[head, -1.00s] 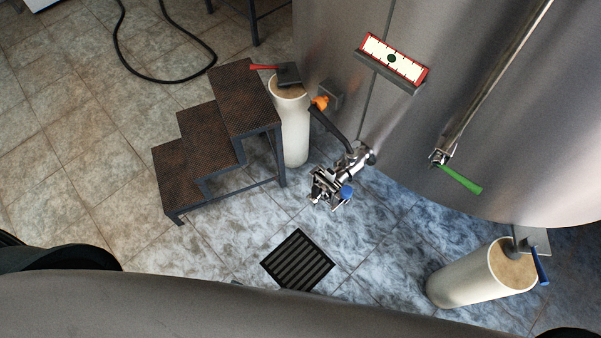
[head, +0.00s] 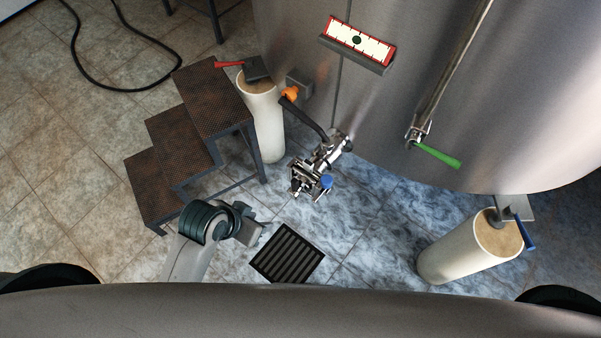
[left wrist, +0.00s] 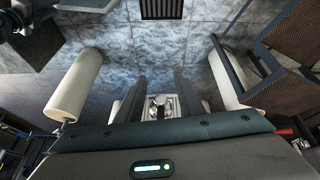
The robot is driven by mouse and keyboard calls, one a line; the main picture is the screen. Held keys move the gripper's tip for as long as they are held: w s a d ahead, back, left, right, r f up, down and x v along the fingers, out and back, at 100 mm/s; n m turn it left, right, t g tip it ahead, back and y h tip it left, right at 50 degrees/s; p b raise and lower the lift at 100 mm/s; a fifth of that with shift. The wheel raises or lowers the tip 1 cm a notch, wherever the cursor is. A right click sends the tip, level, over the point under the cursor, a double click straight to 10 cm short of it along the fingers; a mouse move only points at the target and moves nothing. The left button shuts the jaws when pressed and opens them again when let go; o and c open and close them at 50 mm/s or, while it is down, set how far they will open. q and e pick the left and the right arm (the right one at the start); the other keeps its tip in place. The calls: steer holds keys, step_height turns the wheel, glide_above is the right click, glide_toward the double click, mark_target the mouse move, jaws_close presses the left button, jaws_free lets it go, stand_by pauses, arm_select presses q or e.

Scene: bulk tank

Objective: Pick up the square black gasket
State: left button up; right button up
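I cannot make out a square black gasket for certain in either view. My left gripper (head: 248,232) is over the floor, left of the black slatted floor drain (head: 287,253) and in front of the metal steps. In the left wrist view its two dark fingers (left wrist: 159,76) stand apart, with nothing seen held between them. A steel valve (head: 312,178) with a blue knob sticks out from the tank beyond the gripper; it also shows between the fingers in the left wrist view (left wrist: 160,106). My right gripper is not in view.
The large steel tank (head: 400,110) fills the upper right. One pale tank leg (head: 264,130) stands beside the brown steps (head: 182,135); another pale leg (head: 462,252) stands at right. A black hose (head: 95,80) lies at upper left. The tiled floor between the legs is mostly open.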

arm_select(q)
steer(key=w+d+r+m+g+h, duration=0.2)
steer(key=w+d+r+m, duration=0.35)
steer(key=d+m, duration=0.2)
steer(key=w+d+r+m+g+h, duration=0.1)
steer(key=w+d+r+m, duration=0.4)
steer(key=d, duration=0.4)
steer(key=w+a+r+m+g+y, duration=0.2)
steer(key=w+a+r+m+y, duration=0.2)
steer(key=w+a+r+m, duration=0.3)
steer(key=shift+w+a+r+y, duration=0.3)
steer(key=shift+w+a+r, duration=0.1)
steer(key=shift+w, duration=0.05)
steer(key=shift+f, duration=0.15)
